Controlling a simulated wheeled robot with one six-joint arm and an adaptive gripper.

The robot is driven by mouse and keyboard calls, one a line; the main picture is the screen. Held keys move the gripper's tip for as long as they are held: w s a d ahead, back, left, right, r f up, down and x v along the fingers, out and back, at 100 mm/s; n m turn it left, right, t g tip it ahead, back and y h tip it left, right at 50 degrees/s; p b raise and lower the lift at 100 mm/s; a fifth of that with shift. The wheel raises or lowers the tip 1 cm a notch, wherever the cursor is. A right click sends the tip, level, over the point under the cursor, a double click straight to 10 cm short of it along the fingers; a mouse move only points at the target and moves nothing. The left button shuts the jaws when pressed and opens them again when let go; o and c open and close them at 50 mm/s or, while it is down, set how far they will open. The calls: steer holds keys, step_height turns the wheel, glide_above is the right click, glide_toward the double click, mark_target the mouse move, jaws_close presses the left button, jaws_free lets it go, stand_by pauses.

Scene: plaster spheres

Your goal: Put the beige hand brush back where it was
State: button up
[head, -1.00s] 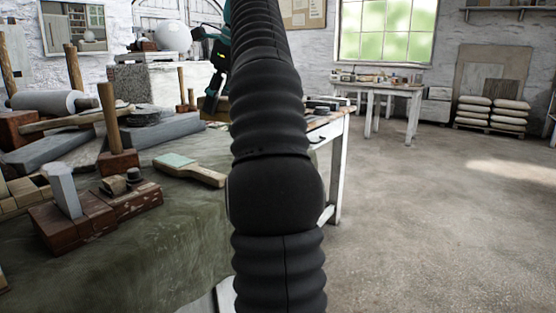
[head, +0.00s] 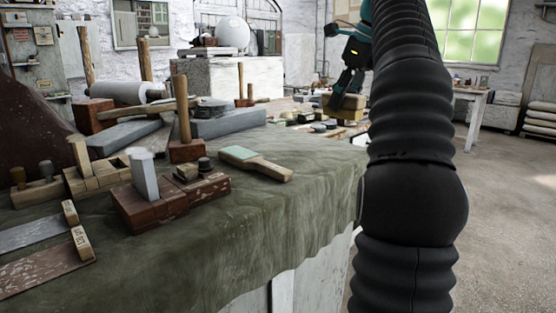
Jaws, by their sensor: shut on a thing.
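My gripper (head: 340,97) is at the upper right of the head view, beyond the cloth-covered table's near part, pointing down. Its dark fingers are shut on a beige, block-like thing (head: 351,115), which I take for the beige hand brush. The fingers hide part of it, and its bristles cannot be made out. It appears above or in front of the far end of the cluttered surface; I cannot tell whether it touches anything.
A green-topped, wooden-handled tool (head: 272,171) lies on the green cloth (head: 235,225). Mallets (head: 184,125), grey blocks (head: 228,123) and reddish wooden planes (head: 150,207) crowd the left. A white sphere (head: 232,34) stands behind. Bare cloth lies at the front right.

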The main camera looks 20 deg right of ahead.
steer(key=w+a+f, duration=0.2)
steer(key=w+a+f+b, duration=0.1)
steer(key=w+a+f, duration=0.1)
steer(key=w+a, duration=0.1)
steer(key=w+a+f, duration=0.3)
steer(key=shift+w, duration=0.25)
steer(key=shift+f+b, duration=1.1)
steer(key=shift+f, duration=0.9)
steer(key=shift+f, duration=0.15)
steer(key=o, duration=1)
steer(key=shift+p+v, duration=1.6)
steer(key=shift+v, duration=4.55)
